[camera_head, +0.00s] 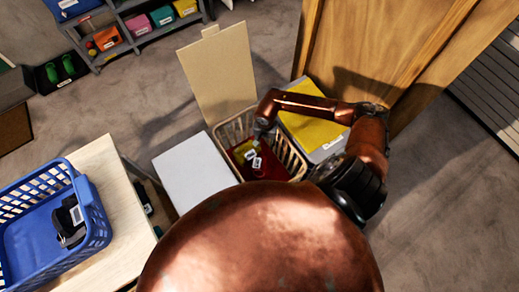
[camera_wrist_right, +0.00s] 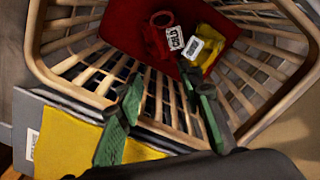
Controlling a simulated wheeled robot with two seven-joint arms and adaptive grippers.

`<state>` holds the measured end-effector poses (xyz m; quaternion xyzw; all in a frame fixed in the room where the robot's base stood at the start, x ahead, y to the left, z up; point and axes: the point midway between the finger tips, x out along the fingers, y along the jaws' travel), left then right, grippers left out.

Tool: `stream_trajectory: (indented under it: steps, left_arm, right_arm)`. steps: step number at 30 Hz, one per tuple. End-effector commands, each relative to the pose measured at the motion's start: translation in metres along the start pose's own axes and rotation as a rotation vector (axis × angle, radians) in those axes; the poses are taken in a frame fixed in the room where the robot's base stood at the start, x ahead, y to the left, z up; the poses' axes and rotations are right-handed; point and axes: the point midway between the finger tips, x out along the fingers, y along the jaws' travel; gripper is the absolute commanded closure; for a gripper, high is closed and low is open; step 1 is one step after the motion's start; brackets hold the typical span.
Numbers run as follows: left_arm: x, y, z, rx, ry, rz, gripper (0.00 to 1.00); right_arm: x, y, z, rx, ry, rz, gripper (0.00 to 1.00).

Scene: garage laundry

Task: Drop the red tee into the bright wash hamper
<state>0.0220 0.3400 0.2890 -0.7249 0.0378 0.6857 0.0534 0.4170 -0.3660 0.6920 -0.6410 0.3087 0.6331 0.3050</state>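The bright wash hamper (camera_head: 289,153) is a beige slatted basket with its lid (camera_head: 220,75) standing open behind it. In the right wrist view the hamper (camera_wrist_right: 60,63) shows a flat red bottom. A small red bundle, which looks like the red tee (camera_wrist_right: 161,18), lies inside with a white tag reading COLD. A yellow item (camera_wrist_right: 212,44) with a white tag lies beside it. My right gripper (camera_wrist_right: 162,88) is open and empty, its two green fingers apart over the hamper's near side. In the head view it (camera_head: 261,132) is above the hamper. My left gripper is out of view.
A bin with a yellow lid panel (camera_head: 315,112) stands right of the hamper, and a white-lidded one (camera_head: 195,172) left. A blue basket (camera_head: 95,213) holding a dark tagged item is on a wooden table (camera_head: 115,205). Wooden doors (camera_head: 370,45) stand behind. The floor at left is partly clear.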

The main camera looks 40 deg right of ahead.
Motion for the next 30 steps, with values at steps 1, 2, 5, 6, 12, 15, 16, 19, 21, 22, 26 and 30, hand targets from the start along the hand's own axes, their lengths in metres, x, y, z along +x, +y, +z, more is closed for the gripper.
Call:
stream_trajectory:
  steps: [1,2,5,6,12,15,16,19,21,22,26,30]
  left_arm:
    - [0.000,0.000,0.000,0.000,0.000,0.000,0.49]
    - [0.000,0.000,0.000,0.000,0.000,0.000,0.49]
    - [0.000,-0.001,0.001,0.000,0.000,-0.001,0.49]
    - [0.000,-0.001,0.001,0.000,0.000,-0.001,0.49]
    - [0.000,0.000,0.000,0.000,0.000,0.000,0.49]
    - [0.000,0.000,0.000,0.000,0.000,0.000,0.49]
    - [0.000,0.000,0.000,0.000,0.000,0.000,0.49]
    - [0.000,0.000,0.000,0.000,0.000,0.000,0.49]
    - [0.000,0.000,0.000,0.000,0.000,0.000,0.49]
    - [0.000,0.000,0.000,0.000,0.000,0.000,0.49]
    - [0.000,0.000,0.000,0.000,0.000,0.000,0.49]
    - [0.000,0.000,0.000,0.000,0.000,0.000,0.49]
  right_arm:
    - [0.000,0.000,0.000,0.000,0.000,0.000,0.66]
    - [0.000,0.000,0.000,0.000,0.000,0.001,0.66]
    - [-0.002,0.000,0.000,0.000,0.000,0.000,0.66]
    - [-0.004,0.000,-0.001,-0.001,0.001,0.000,0.66]
    - [-0.034,0.001,-0.002,-0.002,0.004,0.000,0.66]
    - [-0.056,0.000,-0.002,-0.003,0.004,-0.002,0.66]
    - [-0.062,0.000,-0.002,-0.003,0.005,-0.001,0.66]
    - [-0.082,0.000,-0.002,-0.002,0.004,-0.001,0.66]
    - [-0.094,0.000,-0.001,-0.002,0.003,0.000,0.66]
    - [-0.099,0.000,-0.001,-0.001,0.003,0.000,0.66]
    - [-0.113,0.000,-0.001,-0.001,0.002,-0.001,0.66]
    - [-0.120,0.000,0.000,0.000,0.000,0.000,0.66]
